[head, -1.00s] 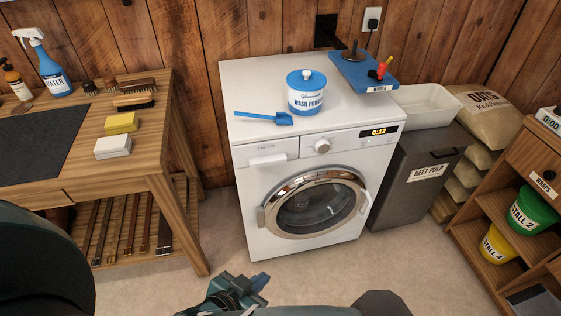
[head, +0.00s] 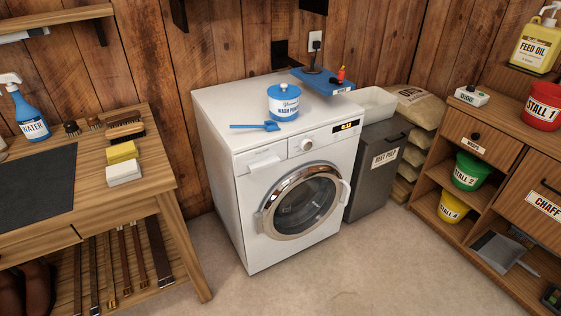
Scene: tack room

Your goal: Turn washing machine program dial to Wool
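The white washing machine (head: 238,201) stands against the wooden wall in the middle of the head view. Its round program dial (head: 307,144) is on the front panel, between the detergent drawer (head: 264,163) and the lit display (head: 346,126). The dial's program labels are too small to read. The round glass door (head: 303,205) is shut. Neither of my grippers is in view.
A wash powder tub (head: 284,103) and a blue scoop (head: 257,126) are on the machine's top. A wooden bench (head: 157,182) stands left, a grey beet pulp bin (head: 377,171) right, and a shelf unit (head: 437,197) farther right. The floor in front is clear.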

